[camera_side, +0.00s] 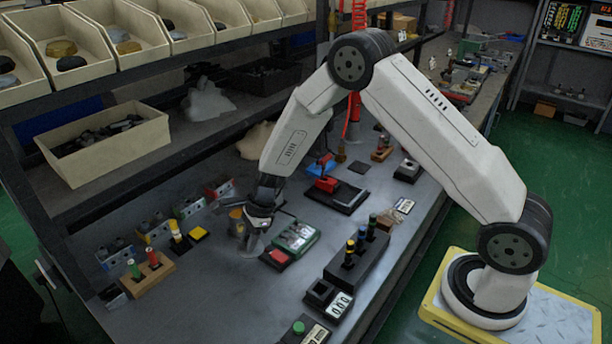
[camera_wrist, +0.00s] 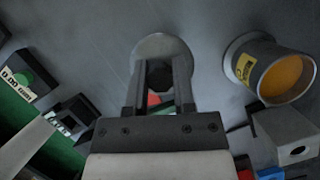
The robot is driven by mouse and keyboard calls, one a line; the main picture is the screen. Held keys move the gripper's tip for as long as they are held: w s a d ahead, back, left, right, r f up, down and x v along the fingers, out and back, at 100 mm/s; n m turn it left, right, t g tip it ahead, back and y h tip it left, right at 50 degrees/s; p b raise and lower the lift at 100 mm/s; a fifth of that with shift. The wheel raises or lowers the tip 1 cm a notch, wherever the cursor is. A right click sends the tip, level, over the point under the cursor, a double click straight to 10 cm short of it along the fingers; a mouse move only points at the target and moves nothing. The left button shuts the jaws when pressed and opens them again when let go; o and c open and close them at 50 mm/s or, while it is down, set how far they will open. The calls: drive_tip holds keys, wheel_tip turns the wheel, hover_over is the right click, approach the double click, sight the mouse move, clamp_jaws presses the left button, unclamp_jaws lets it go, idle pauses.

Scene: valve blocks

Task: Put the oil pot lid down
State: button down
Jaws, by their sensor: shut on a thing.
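My gripper (camera_side: 259,222) hangs low over the bench in the side view, close to the right of the oil pot (camera_side: 236,221). The oil pot (camera_wrist: 275,70) is a grey cup with a yellow label and an orange inside. It looks open at the top. A pale round disc (camera_wrist: 160,42) shows beyond the fingertips; I cannot tell its height above the bench.
Bare bench (camera_side: 215,285) lies in front.

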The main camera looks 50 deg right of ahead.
drive_tip(key=shift+w+f, duration=0.3)
drive_tip(key=shift+f, duration=1.5)
drive_tip(key=shift+f, duration=0.2)
drive_tip(key=shift+c, duration=2.2)
unclamp_jaws()
drive_tip(key=shift+v, duration=0.8)
drive_tip(key=v, duration=1)
drive_tip(key=shift+r, duration=0.4)
